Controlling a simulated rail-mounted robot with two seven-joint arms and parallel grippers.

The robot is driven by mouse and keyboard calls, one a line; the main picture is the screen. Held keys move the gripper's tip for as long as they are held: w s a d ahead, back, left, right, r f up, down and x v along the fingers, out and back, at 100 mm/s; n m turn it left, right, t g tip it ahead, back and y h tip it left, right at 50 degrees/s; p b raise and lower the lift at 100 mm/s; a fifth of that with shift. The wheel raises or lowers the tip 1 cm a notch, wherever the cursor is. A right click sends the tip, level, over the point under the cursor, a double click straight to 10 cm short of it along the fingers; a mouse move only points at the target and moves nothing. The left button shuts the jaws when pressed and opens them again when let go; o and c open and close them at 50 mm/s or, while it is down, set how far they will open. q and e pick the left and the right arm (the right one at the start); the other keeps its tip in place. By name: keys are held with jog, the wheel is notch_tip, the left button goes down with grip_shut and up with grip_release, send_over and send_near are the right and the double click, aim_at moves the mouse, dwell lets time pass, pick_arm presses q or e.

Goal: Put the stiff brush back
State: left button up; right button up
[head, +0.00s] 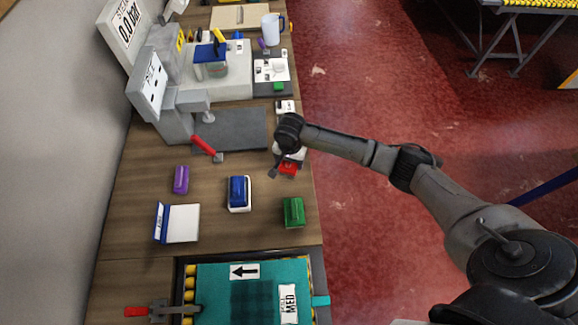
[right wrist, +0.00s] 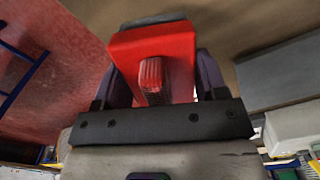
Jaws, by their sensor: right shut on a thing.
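My right gripper (head: 283,172) reaches in from the right over the bench's right edge. It is shut on a red block-shaped thing (head: 289,168), which looks like a brush. In the right wrist view the red brush (right wrist: 185,48), with a ribbed red grip, sits between the fingers of my right gripper (right wrist: 158,85). I cannot tell if it touches the bench or hangs just above it. Similar handled blocks stand nearer: purple (head: 181,179), blue on a white base (head: 239,193) and green (head: 293,212). No label shows which is the stiff brush. My left gripper is not in view.
A grey machine with a red lever (head: 204,146) and dark plate (head: 232,129) stands behind. A dark tray (head: 259,89) with small items and a mug (head: 272,29) lie farther back. A teal mat (head: 215,280) fills the front. Bare wood (head: 205,172) surrounds the blocks.

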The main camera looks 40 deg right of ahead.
jog(key=shift+w+f, duration=0.15)
jog(key=shift+w, duration=0.1)
jog(key=shift+f, duration=1.95)
jog(key=shift+f, duration=0.1)
jog(key=o, duration=0.9)
notch_tip(320, 180, up, 12)
jog(key=shift+r+p, duration=0.1)
jog(key=shift+p, duration=0.35)
